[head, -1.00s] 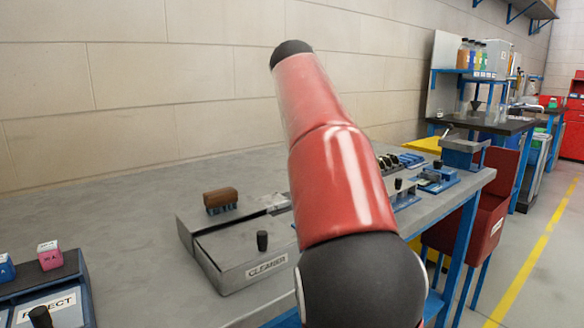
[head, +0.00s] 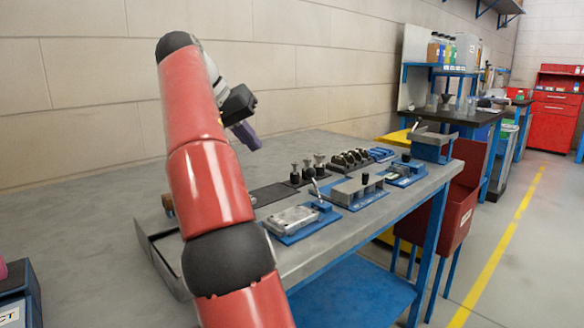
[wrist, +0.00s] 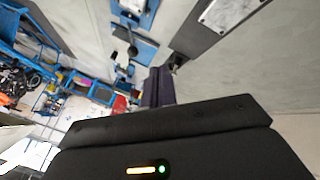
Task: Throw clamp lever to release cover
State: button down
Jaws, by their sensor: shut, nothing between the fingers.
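In the head view, a blue fixture (head: 292,238) near the front edge of the bench holds a silver cover-like plate (head: 292,219). A thin lever (head: 316,188) leans up at its right rear corner. In the wrist view, a blue fixture with a silver plate (wrist: 133,7) and a dark-knobbed lever (wrist: 132,48) shows at the top; it looks like the same one. My gripper (head: 248,141) is above the bench, left of and higher than the fixture, not touching it. Its purple fingers (wrist: 158,86) are together and empty in the wrist view.
To the right on the bench (head: 100,182) are a grey block with a black knob (head: 357,190), another blue fixture (head: 406,173) and a row of dark parts (head: 350,159). Several black-topped pieces (head: 307,173) stand behind the lever. The bench's left part is largely clear.

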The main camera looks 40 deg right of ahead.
aim_at(316, 186)
jog(key=b+x, duration=0.1)
jog(key=x, duration=0.8)
jog(key=shift+s+d, duration=0.65)
jog(key=shift+d, duration=0.2)
jog(key=shift+s+d, duration=0.65)
jog(key=shift+d, duration=0.25)
jog(key=shift+s+b, duration=0.1)
jog(key=shift+b, duration=0.2)
jog(key=shift+s+r+t+b, duration=0.2)
jog(key=shift+s+t+b, duration=0.05)
jog(key=shift+t+b, duration=0.15)
